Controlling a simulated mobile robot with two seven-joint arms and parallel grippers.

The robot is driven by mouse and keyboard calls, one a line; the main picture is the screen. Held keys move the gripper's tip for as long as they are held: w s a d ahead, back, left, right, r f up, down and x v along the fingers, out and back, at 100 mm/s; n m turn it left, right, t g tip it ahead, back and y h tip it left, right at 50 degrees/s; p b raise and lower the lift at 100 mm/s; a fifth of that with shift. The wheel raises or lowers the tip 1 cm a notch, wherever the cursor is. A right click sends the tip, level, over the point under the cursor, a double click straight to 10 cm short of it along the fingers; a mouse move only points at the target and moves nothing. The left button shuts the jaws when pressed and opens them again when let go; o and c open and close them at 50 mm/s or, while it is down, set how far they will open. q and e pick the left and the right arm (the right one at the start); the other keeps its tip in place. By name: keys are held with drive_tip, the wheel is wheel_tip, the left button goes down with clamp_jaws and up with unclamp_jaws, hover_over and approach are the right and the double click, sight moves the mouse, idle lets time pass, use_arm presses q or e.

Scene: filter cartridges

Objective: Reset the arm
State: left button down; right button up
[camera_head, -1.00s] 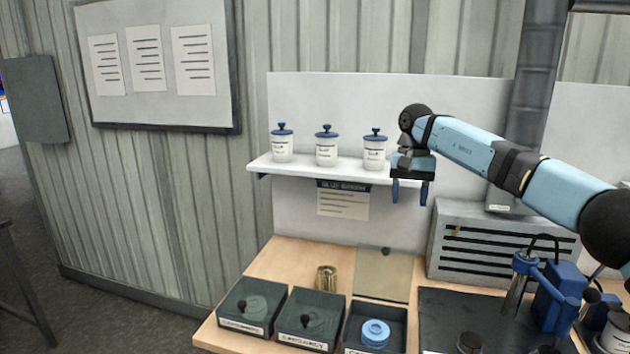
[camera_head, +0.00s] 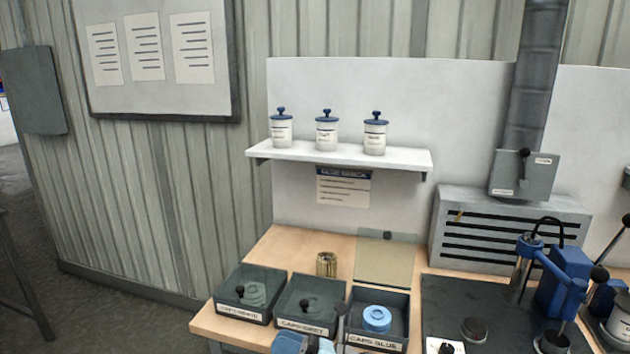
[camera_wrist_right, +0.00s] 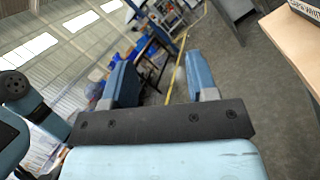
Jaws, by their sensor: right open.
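My right gripper (camera_wrist_right: 155,85) is open and empty in the right wrist view, its two blue fingers apart with floor and distant furniture behind them. In the head view only a small blue part of my arm shows at the bottom edge, in front of the bins. My left gripper is in neither view.
A shelf (camera_head: 400,158) holds three white jars with blue lids. Below, the bench has two dark lidded bins, an open bin (camera_head: 402,303) with a blue cap (camera_head: 376,319), a brass cylinder (camera_head: 326,264) and a blue press (camera_head: 565,285). The space before the shelf is clear.

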drive_tip(key=s+d+f+n+t+h+b, duration=0.4)
drive_tip(key=s+d+f+n+t+h, duration=0.3)
drive_tip(key=s+d+f+n+h, duration=1.55)
drive_tip(key=s+d+r+n+y+p, duration=0.1)
drive_tip(key=r+n+p, duration=0.3)
drive_tip(key=p, duration=0.4)
drive_tip(key=s+d+r+n+y+p, duration=0.2)
drive_tip(key=r+n+y+p, duration=0.2)
drive_tip(key=r+p, duration=0.3)
drive_tip(key=shift+s+p, duration=0.25)
drive_tip(key=shift+p, duration=0.8)
